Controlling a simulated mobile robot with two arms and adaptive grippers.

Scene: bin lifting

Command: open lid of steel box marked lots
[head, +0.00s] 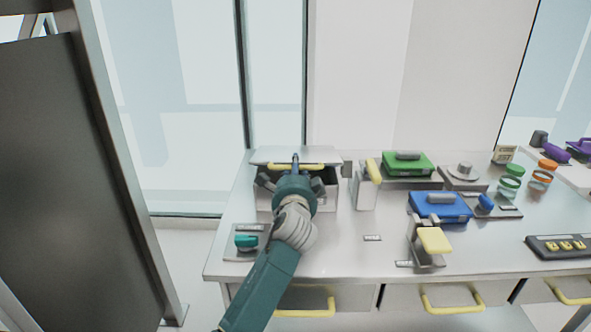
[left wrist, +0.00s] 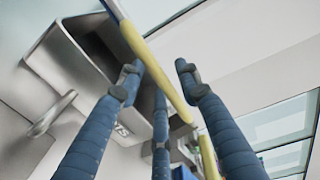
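The steel box (head: 331,198) stands at the back left of the bench. Its lid (head: 270,155) is raised, with a dark opening below it, and a yellow handle (head: 262,166) runs along the lid's front edge. In the left wrist view, the open box (left wrist: 50,65) is at left, and part of its label, "TS" (left wrist: 122,130), shows between my fingers. My left gripper (head: 293,176) is in front of the box at the handle. Its blue fingers (left wrist: 160,80) are spread, and the yellow handle (left wrist: 150,62) crosses between them in the picture; contact is unclear. My right gripper is out of view.
A teal-knobbed plate (head: 246,241) lies at the box's front left. A yellow-handled steel container (head: 364,190), green case (head: 408,163) and blue case (head: 440,207) stand to the right. Yellow-handled drawers (head: 305,300) are below. The bench centre around the small label (head: 372,238) is clear.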

